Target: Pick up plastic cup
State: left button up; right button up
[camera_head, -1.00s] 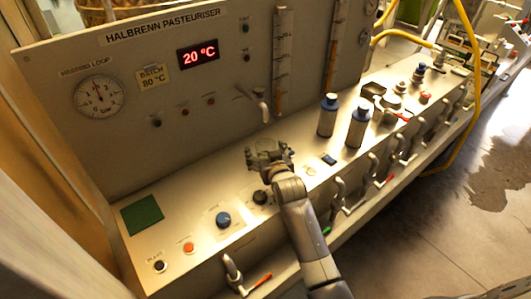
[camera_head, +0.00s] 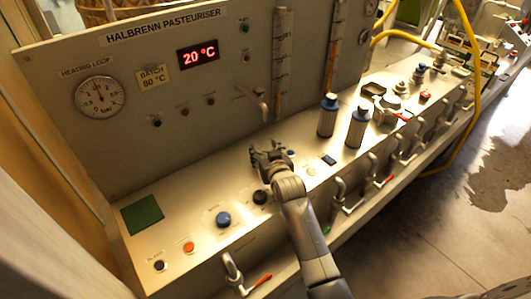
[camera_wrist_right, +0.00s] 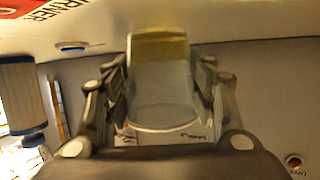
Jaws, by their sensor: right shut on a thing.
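A clear plastic cup (camera_wrist_right: 163,85) with a yellowish band at its top edge in the picture shows in the right wrist view. It sits between the two fingers of my right gripper (camera_wrist_right: 163,68), which press on it from both sides. In the head view my right gripper (camera_head: 268,154) is over the panel's sloping metal top, below the small spout (camera_head: 263,108). The cup cannot be made out clearly there; the gripper hides most of it. My left gripper is not in view.
Two blue-capped bottles (camera_head: 327,116) (camera_head: 357,127) stand right of my right gripper. Knobs and buttons, such as the blue knob (camera_head: 223,219), lie to its left. A green square (camera_head: 142,214) is at the far left. Valve handles (camera_head: 338,190) line the front edge.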

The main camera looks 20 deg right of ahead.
jog(key=shift+r, duration=0.35)
jog(key=shift+c, duration=0.6)
notch_tip(320, 180, up, 2)
jog(key=shift+b, duration=0.45)
jog(key=s+d+b, duration=0.1)
jog(key=s, duration=0.3)
jog(key=s+d+r+b, duration=0.1)
jog(key=s, duration=0.3)
jog(key=s+d+r+b, duration=0.1)
jog(key=s, duration=0.3)
jog(key=shift+s+d, duration=0.35)
jog(key=shift+s, duration=0.05)
jog(key=shift+s+d+r, duration=0.1)
jog(key=shift+s+d, duration=0.1)
jog(key=shift+s, duration=0.4)
jog(key=shift+s+d+r, duration=0.1)
jog(key=shift+s+d, duration=0.1)
jog(key=shift+s, duration=0.4)
jog(key=shift+f, duration=0.15)
